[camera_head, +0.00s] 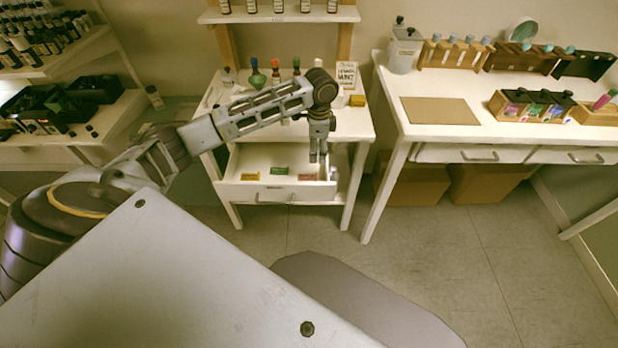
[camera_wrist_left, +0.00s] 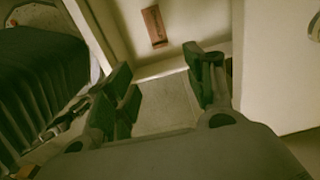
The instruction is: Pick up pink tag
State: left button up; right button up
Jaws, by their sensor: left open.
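The pink tag (camera_head: 307,177) is a small reddish-pink piece lying in the open white drawer (camera_head: 250,194), at the drawer's right side. In the left wrist view the pink tag (camera_wrist_left: 153,26) lies on the drawer floor, beyond the fingertips. A green tag (camera_head: 279,170) and a yellow tag (camera_head: 249,176) lie to its left in the head view. My left gripper (camera_head: 318,157) hangs fingers down over the drawer's right part, slightly right of the pink tag. In the left wrist view its fingers (camera_wrist_left: 167,80) are apart with nothing between them. My right gripper is not in view.
Bottles and a small sign (camera_head: 346,74) stand on the white table (camera_head: 352,128) above the drawer. A desk with bottle racks and a brown mat (camera_head: 440,110) stands at the right. Dark bottles fill shelves at the left.

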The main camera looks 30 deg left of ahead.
pick_arm(q)
send_over(315, 177)
jog(key=f, duration=0.5)
jog(key=shift+d+f+b, duration=0.3)
jog(key=shift+f, duration=0.65)
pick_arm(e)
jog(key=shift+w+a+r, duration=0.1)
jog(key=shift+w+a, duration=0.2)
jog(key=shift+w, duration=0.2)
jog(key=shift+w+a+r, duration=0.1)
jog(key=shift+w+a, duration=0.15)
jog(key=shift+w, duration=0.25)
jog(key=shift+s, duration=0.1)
pick_arm(q)
jog(key=shift+a+f, duration=0.15)
jog(key=shift+f, duration=0.4)
jog(key=shift+a+f+b, duration=0.15)
jog(key=shift+f+b, duration=0.35)
jog(key=shift+f, duration=1.55)
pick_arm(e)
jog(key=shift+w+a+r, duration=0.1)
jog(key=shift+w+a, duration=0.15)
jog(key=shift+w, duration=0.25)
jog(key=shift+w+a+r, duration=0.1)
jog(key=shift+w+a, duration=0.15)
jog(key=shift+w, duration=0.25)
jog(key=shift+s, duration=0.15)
